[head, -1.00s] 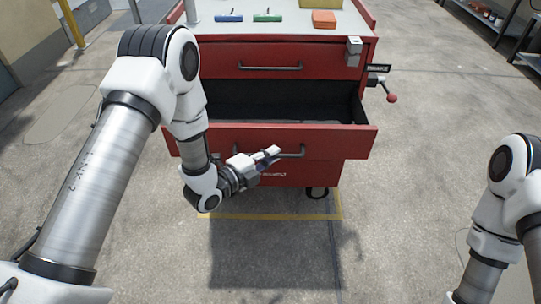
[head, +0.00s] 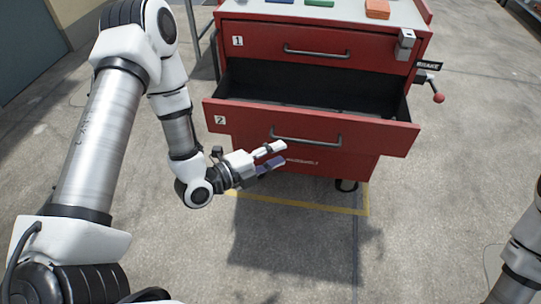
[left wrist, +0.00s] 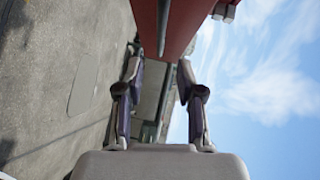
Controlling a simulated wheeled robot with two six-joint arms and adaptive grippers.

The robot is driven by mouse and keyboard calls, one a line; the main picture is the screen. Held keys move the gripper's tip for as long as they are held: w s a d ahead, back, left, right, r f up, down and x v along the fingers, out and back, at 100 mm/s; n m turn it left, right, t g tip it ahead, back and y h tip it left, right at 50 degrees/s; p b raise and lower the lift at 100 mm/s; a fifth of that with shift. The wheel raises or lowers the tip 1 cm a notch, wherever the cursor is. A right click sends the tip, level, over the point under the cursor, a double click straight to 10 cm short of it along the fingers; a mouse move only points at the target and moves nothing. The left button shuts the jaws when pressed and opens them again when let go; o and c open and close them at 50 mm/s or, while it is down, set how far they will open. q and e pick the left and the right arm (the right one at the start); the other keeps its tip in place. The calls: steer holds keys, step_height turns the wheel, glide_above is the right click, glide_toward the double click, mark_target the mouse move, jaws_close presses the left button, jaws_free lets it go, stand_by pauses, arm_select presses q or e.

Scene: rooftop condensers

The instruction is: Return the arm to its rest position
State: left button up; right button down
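My left gripper (head: 279,155) is open and empty. Its two fingers stand apart with a gap between them, which also shows in the left wrist view (left wrist: 160,78). In the head view it is just below and left of the handle (head: 305,138) of drawer 2 (head: 370,138). Drawer 2 is pulled out, and its dark inside shows. In the left wrist view the red drawer front (left wrist: 183,25) is beyond the fingertips, at the top. At the lower right of the head view only part of my right arm shows; its gripper is out of view.
The red cart (head: 330,168) stands ahead, with drawer 1 (head: 265,42) shut. On its top (head: 345,10) lie blue, green and orange items. A brake lever with a red knob (head: 438,98) sticks out at its right. Concrete floor (head: 440,230) is clear around it.

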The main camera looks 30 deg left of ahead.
arm_select(q)
steer(key=shift+v, duration=0.95)
steer(key=s+d+f+n+g+y, duration=0.2)
steer(key=s+f+g, duration=0.25)
steer(key=f, duration=0.45)
steer(key=s+d+f+n+g+y, duration=0.1)
steer(key=s+d+f+n+g, duration=0.2)
steer(key=s+f, duration=0.4)
steer(key=s+a+f+n+g+y, duration=0.35)
steer(key=s+n, duration=0.25)
steer(key=n, duration=0.3)
steer(key=s+a+f+n+g+y, duration=0.2)
steer(key=s+a+f+n+g, duration=0.15)
steer(key=s+n, duration=0.35)
step_height(320, 180, up, 21)
steer(key=w+n+p, duration=0.1)
steer(key=p, duration=1.9)
steer(key=shift+w+a+r+n+p, duration=0.2)
steer(key=shift+w+a+n+p, duration=0.1)
steer(key=shift+w+p, duration=0.1)
